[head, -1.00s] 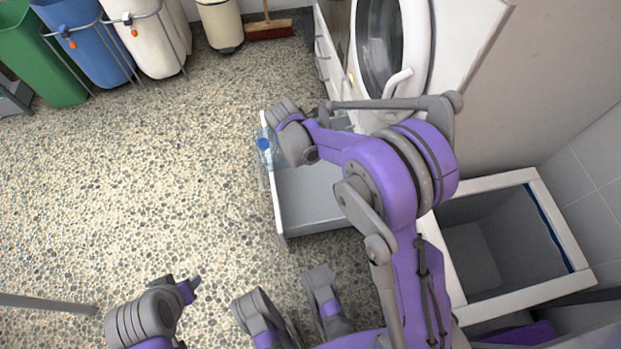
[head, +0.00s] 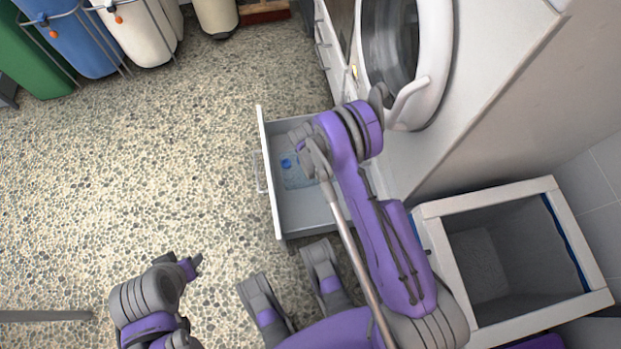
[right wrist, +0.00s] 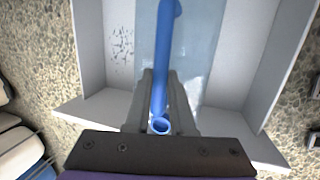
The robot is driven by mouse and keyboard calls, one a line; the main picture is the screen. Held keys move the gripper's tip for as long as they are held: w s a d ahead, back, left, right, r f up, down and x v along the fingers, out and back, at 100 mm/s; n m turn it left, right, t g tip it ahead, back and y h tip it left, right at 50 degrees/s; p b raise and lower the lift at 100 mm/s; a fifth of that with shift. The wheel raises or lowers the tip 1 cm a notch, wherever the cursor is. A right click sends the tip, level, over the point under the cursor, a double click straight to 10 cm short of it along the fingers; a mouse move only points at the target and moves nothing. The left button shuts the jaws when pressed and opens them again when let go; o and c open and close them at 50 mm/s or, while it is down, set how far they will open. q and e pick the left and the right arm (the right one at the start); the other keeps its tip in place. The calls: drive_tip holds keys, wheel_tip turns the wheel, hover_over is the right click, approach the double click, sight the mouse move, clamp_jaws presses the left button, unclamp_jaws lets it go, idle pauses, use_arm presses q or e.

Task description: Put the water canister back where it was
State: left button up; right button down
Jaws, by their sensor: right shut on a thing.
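The water canister (head: 297,176) is clear, pale blue plastic with a blue cap. It is inside the open drawer (head: 303,218) below the washing machine, partly hidden by my right arm in the head view. In the right wrist view, its blue handle (right wrist: 166,45) runs between the fingers of my right gripper (right wrist: 160,95), which is shut on it. The clear body (right wrist: 195,45) lies beneath, between the drawer walls. I cannot tell whether it touches the drawer floor. My left gripper (head: 193,265) is over the floor at lower left, away from the drawer; its jaws are unclear.
The washing machine (head: 432,100) stands behind the drawer, with its round door facing out. An open, white-rimmed grey bin (head: 436,208) stands at right. Green, blue and white bins stand at upper left. The pebbled floor left of the drawer is clear.

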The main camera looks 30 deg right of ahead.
wheel_tip(320, 180, down, 5)
drive_tip(key=shift+s+b, duration=0.1)
drive_tip(key=shift+b, duration=0.65)
drive_tip(key=shift+f+b, duration=0.6)
drive_tip(key=shift+f, duration=1.8)
drive_tip(key=shift+f, duration=0.15)
drive_tip(key=c, duration=0.8)
unclamp_jaws()
drive_tip(key=shift+o, duration=0.2)
